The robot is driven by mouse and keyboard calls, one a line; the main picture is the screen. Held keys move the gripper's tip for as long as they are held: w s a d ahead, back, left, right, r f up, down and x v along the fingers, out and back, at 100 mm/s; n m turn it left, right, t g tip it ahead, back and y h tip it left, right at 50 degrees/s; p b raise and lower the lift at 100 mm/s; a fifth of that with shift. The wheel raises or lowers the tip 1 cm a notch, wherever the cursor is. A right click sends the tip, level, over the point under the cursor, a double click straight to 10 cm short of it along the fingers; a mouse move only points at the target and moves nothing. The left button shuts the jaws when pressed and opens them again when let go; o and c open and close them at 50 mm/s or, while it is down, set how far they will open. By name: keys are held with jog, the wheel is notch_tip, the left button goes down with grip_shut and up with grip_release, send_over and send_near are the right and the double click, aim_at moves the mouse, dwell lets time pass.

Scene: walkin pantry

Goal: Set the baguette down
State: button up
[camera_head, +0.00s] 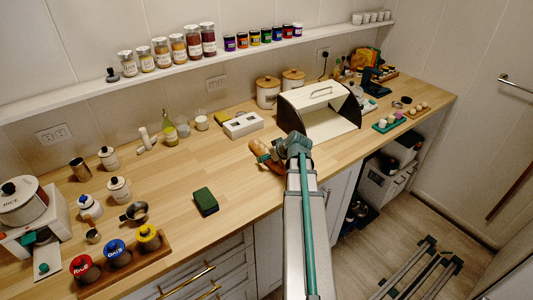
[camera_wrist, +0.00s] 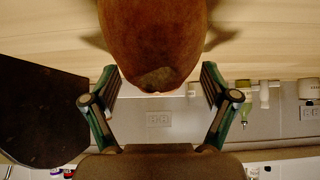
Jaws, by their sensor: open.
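The baguette (camera_head: 266,157) is a brown loaf on the wooden counter (camera_head: 180,180), near its front edge. My arm and gripper partly hide it in the head view. In the wrist view the rounded end of the baguette (camera_wrist: 155,45) fills the top middle, with dark shadows on the wood on both sides. My gripper (camera_wrist: 158,82) is open, with one finger on either side of the loaf. Whether a finger touches the crust, I cannot tell. In the head view my gripper (camera_head: 270,157) is right at the loaf.
An open bread box (camera_head: 325,125) stands just behind and right of my gripper. Canisters and a lidded rack (camera_head: 120,265) fill the far left.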

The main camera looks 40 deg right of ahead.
jog(key=shift+w+f, duration=0.3)
jog(key=shift+w, duration=0.05)
jog(key=c, duration=1.4)
jog(key=shift+r, duration=0.1)
